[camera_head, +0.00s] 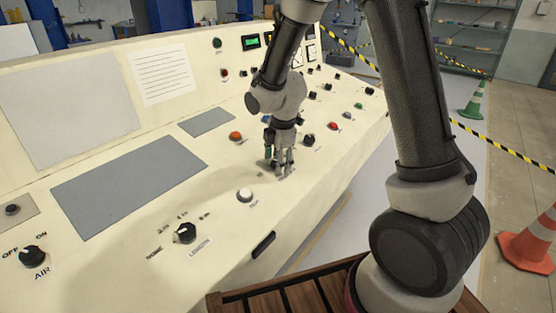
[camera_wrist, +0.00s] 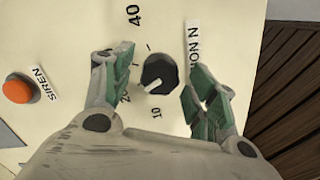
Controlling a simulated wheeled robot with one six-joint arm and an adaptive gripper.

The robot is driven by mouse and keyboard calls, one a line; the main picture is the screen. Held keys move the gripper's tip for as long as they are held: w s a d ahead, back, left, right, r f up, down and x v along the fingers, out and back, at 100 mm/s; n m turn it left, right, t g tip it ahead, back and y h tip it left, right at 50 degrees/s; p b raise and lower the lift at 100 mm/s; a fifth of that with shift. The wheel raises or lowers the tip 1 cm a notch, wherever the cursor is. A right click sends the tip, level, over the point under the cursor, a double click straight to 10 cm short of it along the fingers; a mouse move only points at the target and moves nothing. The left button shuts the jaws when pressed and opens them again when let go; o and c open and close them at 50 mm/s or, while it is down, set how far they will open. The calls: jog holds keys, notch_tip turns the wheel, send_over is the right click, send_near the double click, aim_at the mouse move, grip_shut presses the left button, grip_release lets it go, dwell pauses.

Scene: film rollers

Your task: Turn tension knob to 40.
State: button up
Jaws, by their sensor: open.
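The tension knob (camera_wrist: 160,70) is a round black knob with a white pointer in the wrist view. Its pointer faces the lower left, between the 10 mark and a partly covered mark that looks like 20. The 40 mark (camera_wrist: 133,15) is printed at the top. The white tension label (camera_wrist: 193,38) is partly hidden by a finger. My gripper (camera_wrist: 158,74) is open, with one green-padded finger on each side of the knob and gaps visible on both sides. In the head view my gripper (camera_head: 281,165) points down at the panel and hides the knob.
An orange siren button (camera_wrist: 17,89) lies left of the gripper; it also shows in the head view (camera_head: 236,136). A white button (camera_head: 245,195) and the black length knob (camera_head: 185,233) are nearer. Another black knob (camera_head: 308,140) is just right of my gripper.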

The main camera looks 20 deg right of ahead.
jog(key=c, duration=1)
jog(key=shift+c, duration=0.2)
jog(key=m, duration=0.4)
jog(key=shift+m+g, duration=0.3)
jog(key=m, duration=0.5)
jog(key=shift+w+m, duration=0.1)
jog(key=shift+m, duration=0.2)
jog(key=m, duration=0.5)
jog(key=shift+g+y, duration=0.4)
jog(key=m, duration=0.4)
jog(key=shift+d, duration=0.1)
jog(key=shift+o, duration=0.2)
jog(key=shift+m, duration=0.4)
jog(key=shift+c, duration=0.2)
